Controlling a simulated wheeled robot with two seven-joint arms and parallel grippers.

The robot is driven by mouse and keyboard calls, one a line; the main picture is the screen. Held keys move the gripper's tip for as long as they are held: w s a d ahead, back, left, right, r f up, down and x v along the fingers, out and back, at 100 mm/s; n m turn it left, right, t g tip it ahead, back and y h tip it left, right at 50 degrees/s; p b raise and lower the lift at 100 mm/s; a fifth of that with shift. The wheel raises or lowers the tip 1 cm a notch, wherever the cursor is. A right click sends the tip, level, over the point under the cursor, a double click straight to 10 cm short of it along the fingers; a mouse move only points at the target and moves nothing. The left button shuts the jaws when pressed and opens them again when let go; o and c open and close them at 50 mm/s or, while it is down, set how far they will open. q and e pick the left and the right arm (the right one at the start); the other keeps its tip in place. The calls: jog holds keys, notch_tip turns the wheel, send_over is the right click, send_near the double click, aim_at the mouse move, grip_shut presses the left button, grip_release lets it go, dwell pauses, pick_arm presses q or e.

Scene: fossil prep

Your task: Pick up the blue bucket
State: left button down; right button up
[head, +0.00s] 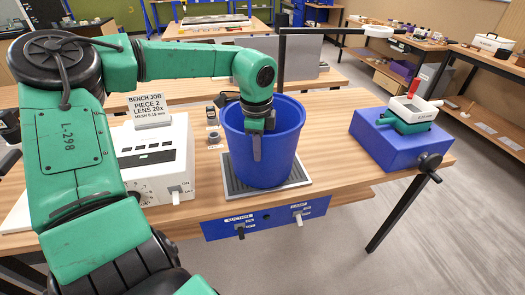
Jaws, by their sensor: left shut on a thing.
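The blue bucket (285,148) stands upright on a dark ribbed mat (293,180) on the wooden bench. My left gripper (257,150) reaches down at the bucket's near left rim. One finger shows on the outside of the near wall, and the other is hidden behind the rim or the wrist. The gripper is shut on the bucket's wall. The bucket looks level, and I see no clear gap between it and the mat. My right gripper is not in the picture.
A white control box (160,165) with a sign reading "BENCH JOB" stands left of the bucket. A blue block (385,140) carrying a green and white device stands to the right. A lamp (379,31) on a bent arm rises behind. Blue switch panel (265,218) hangs at the bench front.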

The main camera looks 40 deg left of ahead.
pick_arm(q)
jog(key=shift+r, duration=0.1)
dwell(0.5)
jog(key=shift+r, duration=0.15)
notch_tip(320, 180, up, 10)
jog(key=shift+w+a+r+b, duration=0.1)
jog(key=shift+b, duration=0.95)
notch_tip(320, 180, up, 9)
jog(key=shift+r, duration=0.2)
